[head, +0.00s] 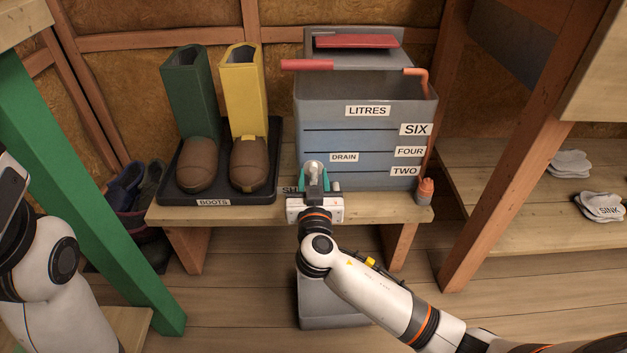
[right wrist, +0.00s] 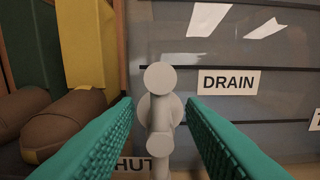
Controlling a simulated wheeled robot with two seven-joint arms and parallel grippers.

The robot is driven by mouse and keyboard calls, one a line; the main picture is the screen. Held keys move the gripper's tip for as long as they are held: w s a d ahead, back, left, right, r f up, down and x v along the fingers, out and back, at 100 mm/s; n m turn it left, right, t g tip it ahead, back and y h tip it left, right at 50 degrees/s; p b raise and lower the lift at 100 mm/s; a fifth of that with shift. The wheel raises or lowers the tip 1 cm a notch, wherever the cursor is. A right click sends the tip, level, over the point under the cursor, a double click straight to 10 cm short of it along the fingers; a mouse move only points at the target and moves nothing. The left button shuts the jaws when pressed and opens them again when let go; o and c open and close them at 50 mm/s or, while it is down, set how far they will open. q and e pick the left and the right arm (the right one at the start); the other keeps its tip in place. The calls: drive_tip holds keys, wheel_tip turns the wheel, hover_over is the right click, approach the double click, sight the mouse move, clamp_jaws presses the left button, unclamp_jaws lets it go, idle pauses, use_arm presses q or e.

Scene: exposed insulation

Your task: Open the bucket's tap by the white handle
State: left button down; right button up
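The grey bucket (head: 322,118) stands on a low wooden bench, with a "DRAIN" label low on its front. Its pale grey-white tap (head: 313,168) sticks out at the lower left, beside that label. My right gripper (head: 314,182) is at the tap with its teal fingers open. In the right wrist view the fingers stand on either side of the tap (right wrist: 160,112), with a visible gap on both sides. The round knobs and upright stem face the camera; I cannot tell which part is the handle. My left arm shows at the left edge, its fingers out of view.
A dark tray (head: 262,190) labelled "BOOTS" holds a green boot (head: 190,105) and a yellow boot (head: 243,95) left of the bucket. A partly hidden "SHUT" label lies behind my right gripper. A grey container (head: 330,305) stands on the floor below the tap.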

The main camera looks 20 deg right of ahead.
drive_tip(key=shift+w+d, duration=0.2)
drive_tip(key=shift+w, duration=0.35)
clamp_jaws()
